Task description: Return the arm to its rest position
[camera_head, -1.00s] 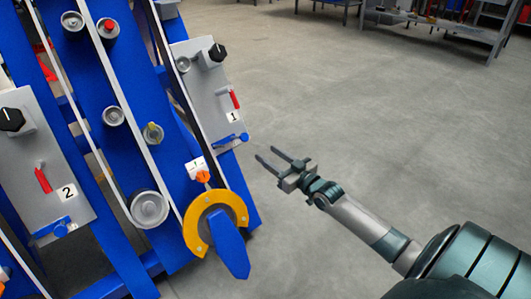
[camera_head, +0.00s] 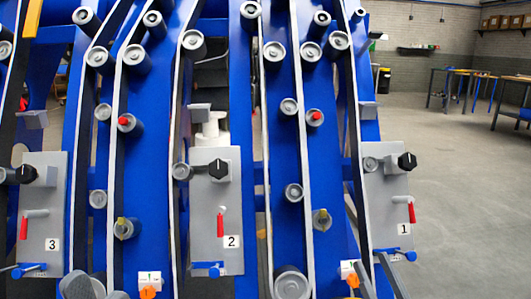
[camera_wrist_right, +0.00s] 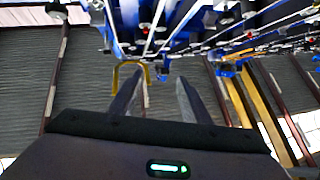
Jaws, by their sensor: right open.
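My right gripper (camera_head: 374,268) shows only by its two dark fingers at the bottom edge of the head view, in front of the lower part of panel 1 (camera_head: 390,215). In the right wrist view the gripper (camera_wrist_right: 156,92) is open, its two fingers apart with nothing between them. The rest of the right arm is out of the head view.
The blue harvester chassis (camera_head: 232,100) fills most of the head view, with rollers, belts and levers. Grey panels 2 (camera_head: 232,170) and 3 (camera_head: 50,180) stand left of panel 1. Open floor (camera_head: 465,200) lies to the right, with tables (camera_head: 455,72) farther back.

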